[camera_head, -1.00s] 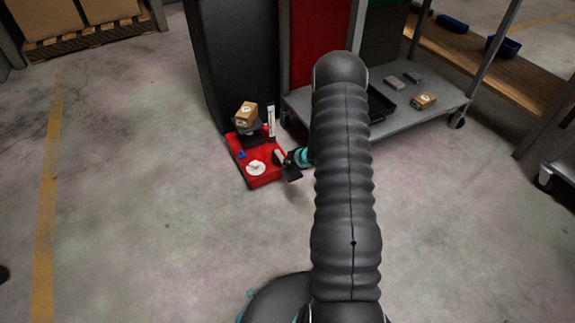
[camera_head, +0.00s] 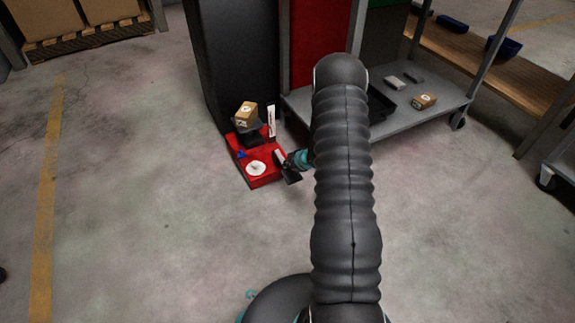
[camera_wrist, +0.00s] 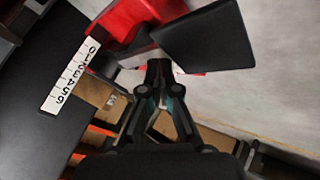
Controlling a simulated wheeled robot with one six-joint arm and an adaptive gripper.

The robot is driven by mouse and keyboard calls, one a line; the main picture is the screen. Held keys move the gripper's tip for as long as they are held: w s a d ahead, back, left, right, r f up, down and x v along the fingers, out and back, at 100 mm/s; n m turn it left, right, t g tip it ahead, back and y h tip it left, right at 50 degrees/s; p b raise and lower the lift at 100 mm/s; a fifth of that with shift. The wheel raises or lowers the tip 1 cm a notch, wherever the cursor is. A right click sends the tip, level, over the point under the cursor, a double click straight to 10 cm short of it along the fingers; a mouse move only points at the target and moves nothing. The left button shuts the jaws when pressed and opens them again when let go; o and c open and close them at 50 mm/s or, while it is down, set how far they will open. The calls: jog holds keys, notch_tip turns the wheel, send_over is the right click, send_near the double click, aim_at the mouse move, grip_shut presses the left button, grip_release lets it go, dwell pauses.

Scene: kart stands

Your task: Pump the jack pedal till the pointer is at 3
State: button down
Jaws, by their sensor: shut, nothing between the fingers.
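The red jack (camera_head: 266,180) stands on the floor left of my arm in the head view, and its red body shows at the top of the wrist view (camera_wrist: 125,18). Its black pedal plate (camera_head: 292,175) sticks out at the right side and fills the upper right of the wrist view (camera_wrist: 203,36). A white number strip (camera_head: 271,120) stands upright behind; in the wrist view (camera_wrist: 70,76) its digits show, but I cannot make out the pointer. My gripper (camera_wrist: 159,66) is shut and empty, its tips close by the pedal; contact is unclear. My arm partly hides it in the head view.
A cardboard box (camera_head: 247,113) sits on the jack's lift. A white disc (camera_head: 256,168) and a small blue piece (camera_head: 242,154) are on its base. A grey cart (camera_head: 440,108) with boxes stands behind, right of my arm. Floor left and in front is clear.

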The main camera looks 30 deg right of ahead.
jog(key=shift+s+f+b, duration=0.15)
jog(key=shift+f+b, duration=0.45)
jog(key=shift+f, duration=0.35)
dwell(0.6)
jog(key=shift+r, duration=0.15)
jog(key=shift+w+r+p, duration=0.15)
jog(key=shift+r+p, duration=0.75)
jog(key=shift+r, duration=0.3)
jog(key=shift+w+r+p, duration=0.1)
jog(key=shift+r+p, duration=0.8)
jog(key=shift+r, duration=0.25)
jog(key=shift+r, duration=0.1)
notch_tip(320, 180, up, 5)
jog(key=p, duration=0.4)
jog(key=shift+w, duration=0.15)
